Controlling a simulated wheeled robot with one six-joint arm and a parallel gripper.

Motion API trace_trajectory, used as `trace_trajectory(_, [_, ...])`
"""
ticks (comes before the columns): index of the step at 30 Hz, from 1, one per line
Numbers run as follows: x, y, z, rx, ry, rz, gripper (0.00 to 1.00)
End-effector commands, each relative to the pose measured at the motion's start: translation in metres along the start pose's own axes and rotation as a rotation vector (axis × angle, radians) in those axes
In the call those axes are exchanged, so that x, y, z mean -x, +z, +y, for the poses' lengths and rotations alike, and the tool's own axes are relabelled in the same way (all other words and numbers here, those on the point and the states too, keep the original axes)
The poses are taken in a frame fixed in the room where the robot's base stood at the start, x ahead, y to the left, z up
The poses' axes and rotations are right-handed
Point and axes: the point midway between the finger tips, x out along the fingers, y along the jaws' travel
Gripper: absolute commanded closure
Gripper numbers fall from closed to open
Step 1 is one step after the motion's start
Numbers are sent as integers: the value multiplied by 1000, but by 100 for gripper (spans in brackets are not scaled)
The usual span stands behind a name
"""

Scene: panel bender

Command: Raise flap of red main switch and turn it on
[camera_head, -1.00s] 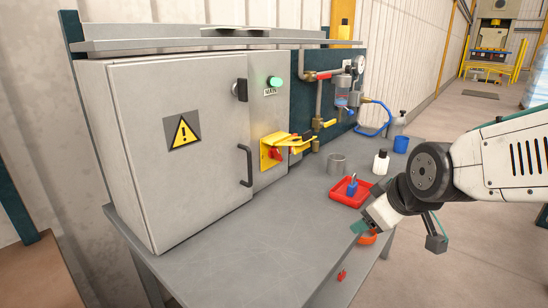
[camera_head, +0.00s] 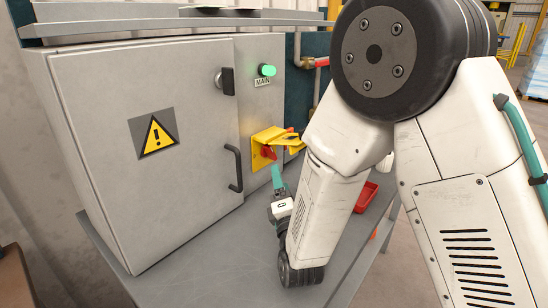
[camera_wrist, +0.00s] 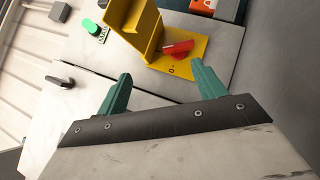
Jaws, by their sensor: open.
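The red main switch (camera_head: 267,152) sits on a yellow plate on the grey cabinet's side panel, under a MAIN label. Its yellow flap (camera_head: 280,137) sticks out from the plate above the handle. In the wrist view the flap (camera_wrist: 137,22) stands out from the plate and the red handle (camera_wrist: 177,49) lies uncovered, tilted relative to the plate, with a 0 mark near it. My gripper (camera_head: 278,180) is just below and in front of the switch. In the wrist view its teal fingers (camera_wrist: 163,86) are wide apart and empty, short of the handle.
A green button or lamp (camera_head: 267,70) is above the switch. The cabinet door has a black handle (camera_head: 234,168) and a knob (camera_head: 226,81). A red tray (camera_head: 366,197) is on the bench behind my arm. The front of the bench (camera_head: 190,260) is clear.

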Motion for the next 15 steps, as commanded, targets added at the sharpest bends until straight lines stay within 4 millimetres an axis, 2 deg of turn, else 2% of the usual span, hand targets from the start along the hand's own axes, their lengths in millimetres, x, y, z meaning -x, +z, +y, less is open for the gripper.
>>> trace_trajectory(5, [-23,-4,-7,0,4,-1,31])
trace_trajectory(15, [-89,-12,-30,0,3,-2,31])
